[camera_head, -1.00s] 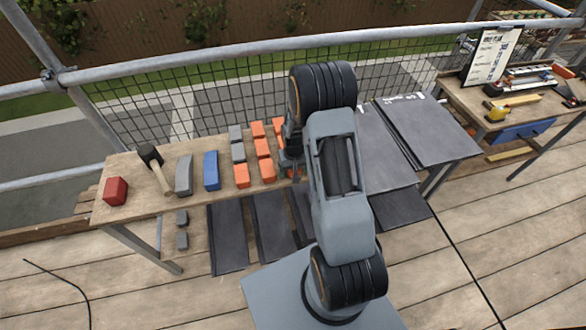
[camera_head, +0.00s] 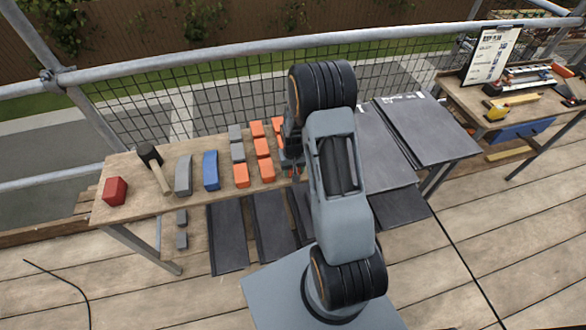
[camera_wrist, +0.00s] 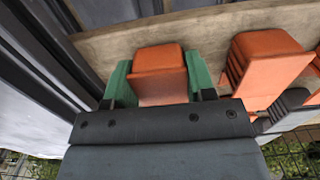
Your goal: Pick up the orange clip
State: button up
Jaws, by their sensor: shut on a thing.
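In the wrist view my gripper (camera_wrist: 158,88) has its two green fingers on either side of an orange clip (camera_wrist: 158,62), shut on it. The clip looks like a small orange block lying on the wooden bench (camera_wrist: 205,28). I cannot tell whether it is lifted off the bench. In the head view my gripper is mostly hidden behind my arm, at the right end of the clip rows. Other orange clips (camera_head: 262,147) stand in rows to its left, and one (camera_wrist: 262,65) stands right beside it in the wrist view.
Left of the orange clips on the bench are grey blocks (camera_head: 237,151), a blue block (camera_head: 211,171), a mallet (camera_head: 154,168) and a red block (camera_head: 115,190). Dark slates (camera_head: 430,130) lie to the right. A second bench (camera_head: 470,112) with tools stands at far right.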

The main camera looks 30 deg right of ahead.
jog(key=shift+r, duration=0.55)
jog(key=r, duration=0.2)
jog(key=shift+a+r, duration=0.2)
jog(key=shift+r, duration=0.15)
jog(key=s+a+r+b, duration=0.1)
jog(key=s+a+r, duration=0.5)
jog(key=a+r, duration=0.3)
jog(key=a, duration=0.3)
jog(key=shift+a, duration=0.15)
jog(key=shift+r, duration=0.1)
